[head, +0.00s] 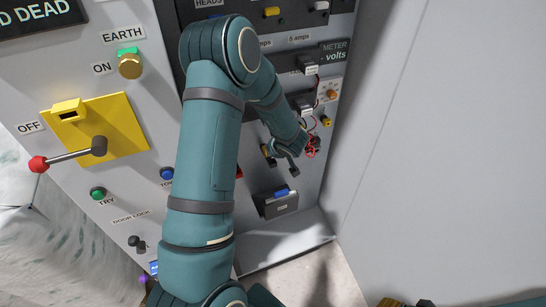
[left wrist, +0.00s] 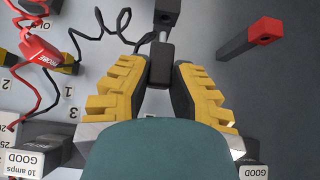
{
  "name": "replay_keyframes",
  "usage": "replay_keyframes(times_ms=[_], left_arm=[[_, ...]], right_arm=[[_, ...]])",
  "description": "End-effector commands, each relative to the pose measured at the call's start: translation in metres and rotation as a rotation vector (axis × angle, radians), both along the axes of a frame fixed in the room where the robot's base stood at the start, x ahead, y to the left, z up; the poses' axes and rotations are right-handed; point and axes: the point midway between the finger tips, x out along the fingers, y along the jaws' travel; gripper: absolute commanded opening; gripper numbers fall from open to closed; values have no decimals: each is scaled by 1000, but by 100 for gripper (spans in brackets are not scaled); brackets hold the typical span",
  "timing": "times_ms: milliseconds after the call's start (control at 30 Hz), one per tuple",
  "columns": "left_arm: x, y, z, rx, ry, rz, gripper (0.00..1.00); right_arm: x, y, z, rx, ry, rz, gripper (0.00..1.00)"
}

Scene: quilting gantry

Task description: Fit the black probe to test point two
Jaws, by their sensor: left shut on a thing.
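My left gripper (left wrist: 160,80) is shut on a dark block, which I take to be the black probe (left wrist: 160,64). A short metal rod runs from it to a dark piece (left wrist: 167,12) at the top edge; a black coiled cable (left wrist: 90,35) reaches this area from the left. In the head view my left gripper (head: 287,158) is at the panel's lower right, and the probe is too small to make out. The labels 1 (left wrist: 68,91) and 3 (left wrist: 75,113) lie left of my fingers. Test point two is not clearly visible. My right gripper (head: 400,302) barely shows at the bottom edge.
A red probe (left wrist: 40,53) with a coiled red lead lies left in the wrist view. A red-tipped dark post (left wrist: 265,30) stands at right. A dark box (head: 278,204) sits low on the panel. A plain grey wall (head: 440,150) bounds the right side.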

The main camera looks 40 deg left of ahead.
Motion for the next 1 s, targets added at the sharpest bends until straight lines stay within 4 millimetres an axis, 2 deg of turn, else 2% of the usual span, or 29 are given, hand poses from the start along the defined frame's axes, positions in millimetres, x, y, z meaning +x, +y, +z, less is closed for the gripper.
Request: replay_keyframes(times_ms=[1000], left_arm=[[-19,-37,0,-1,0,0,0]], right_arm=[[0,0,2,0,0,0,47]])
